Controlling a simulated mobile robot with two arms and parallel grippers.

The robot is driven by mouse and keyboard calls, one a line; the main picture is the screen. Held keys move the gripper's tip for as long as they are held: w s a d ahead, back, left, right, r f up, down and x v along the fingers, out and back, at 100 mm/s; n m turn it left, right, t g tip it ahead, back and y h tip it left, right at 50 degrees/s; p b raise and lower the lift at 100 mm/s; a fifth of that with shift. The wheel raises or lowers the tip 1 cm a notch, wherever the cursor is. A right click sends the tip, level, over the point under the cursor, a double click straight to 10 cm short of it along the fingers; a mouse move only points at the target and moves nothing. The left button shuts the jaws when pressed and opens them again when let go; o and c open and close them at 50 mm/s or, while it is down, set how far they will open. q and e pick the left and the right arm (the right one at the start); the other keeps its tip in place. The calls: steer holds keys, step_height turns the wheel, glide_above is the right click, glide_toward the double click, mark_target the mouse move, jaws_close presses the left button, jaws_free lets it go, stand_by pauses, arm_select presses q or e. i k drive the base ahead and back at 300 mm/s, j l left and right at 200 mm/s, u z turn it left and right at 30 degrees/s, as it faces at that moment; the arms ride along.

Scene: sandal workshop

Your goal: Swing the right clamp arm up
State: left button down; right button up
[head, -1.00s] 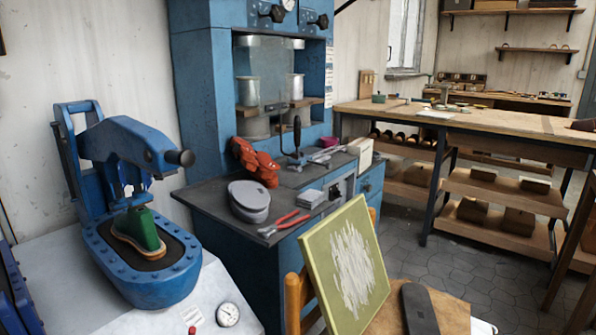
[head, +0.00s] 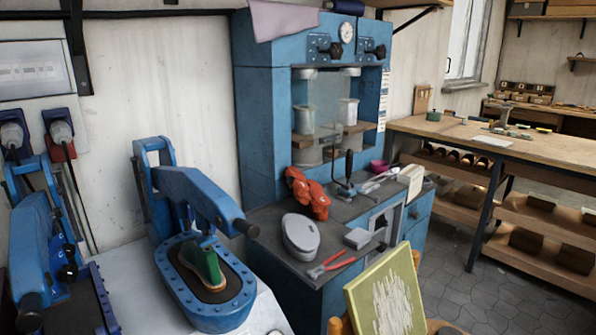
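The right clamp arm (head: 195,195) is a thick blue lever with a dark knob (head: 246,228) at its end. It slopes down to the right from a hinge on the blue frame, over the oval blue clamp base (head: 222,310). A green last (head: 208,265) with a tan sole stands on the base's dark pad, below the arm. I cannot tell whether the arm touches the last. Neither of my grippers is in view.
Another blue clamp (head: 38,255) stands at the left edge. Two plugs (head: 60,132) hang on the wall behind it. To the right, a blue press (head: 265,120) has a dark worktop with red gloves (head: 308,192), a grey object (head: 300,237) and red pliers (head: 331,264).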

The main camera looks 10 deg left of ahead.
mark_target(189, 189)
steer(key=l+u, duration=0.15)
steer(key=u, duration=0.3)
steer(key=l+u, duration=0.1)
steer(key=u, duration=0.35)
